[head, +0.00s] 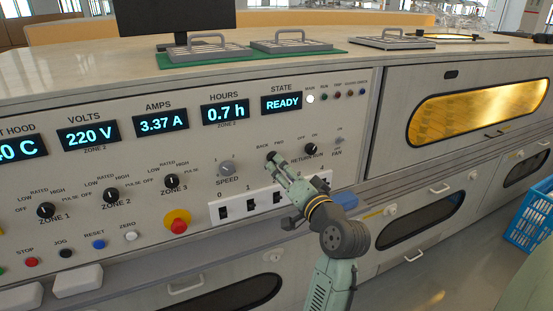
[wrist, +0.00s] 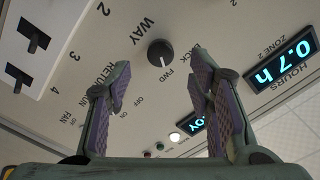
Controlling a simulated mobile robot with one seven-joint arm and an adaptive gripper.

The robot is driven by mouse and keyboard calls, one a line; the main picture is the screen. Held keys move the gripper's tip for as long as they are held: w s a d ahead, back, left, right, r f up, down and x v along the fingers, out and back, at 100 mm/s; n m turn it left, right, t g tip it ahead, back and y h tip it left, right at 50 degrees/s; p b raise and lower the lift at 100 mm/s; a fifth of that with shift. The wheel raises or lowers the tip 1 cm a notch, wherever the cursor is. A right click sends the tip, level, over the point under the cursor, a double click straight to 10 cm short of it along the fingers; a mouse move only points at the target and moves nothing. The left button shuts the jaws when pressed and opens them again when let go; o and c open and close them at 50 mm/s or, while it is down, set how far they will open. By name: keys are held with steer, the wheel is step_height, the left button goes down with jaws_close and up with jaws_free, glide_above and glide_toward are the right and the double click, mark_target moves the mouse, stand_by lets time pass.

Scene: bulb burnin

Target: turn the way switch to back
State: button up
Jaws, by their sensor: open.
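The way switch is a round black knob (wrist: 161,53) on the pale panel, between the words WAY, FWD and BACK. Its light pointer mark appears to face FWD in the wrist view. In the head view the knob (head: 271,156) is partly hidden by my gripper (head: 277,163). My gripper is open in the wrist view (wrist: 160,78), its two purple-padded fingers apart and nothing between the pads. The knob shows beyond the fingertips, in the gap between them. I cannot tell whether any finger touches the panel.
The return run knob (head: 310,149) and fan switch (head: 339,140) are close on the right, the speed knob (head: 226,168) on the left. A row of numbered rocker switches (head: 250,205) lies below. A red emergency button (head: 177,222) is at lower left.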

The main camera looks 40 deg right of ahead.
steer(key=shift+p+x, duration=0.5)
steer(key=shift+x, duration=2.15)
steer(key=shift+c, duration=0.5)
jaws_close()
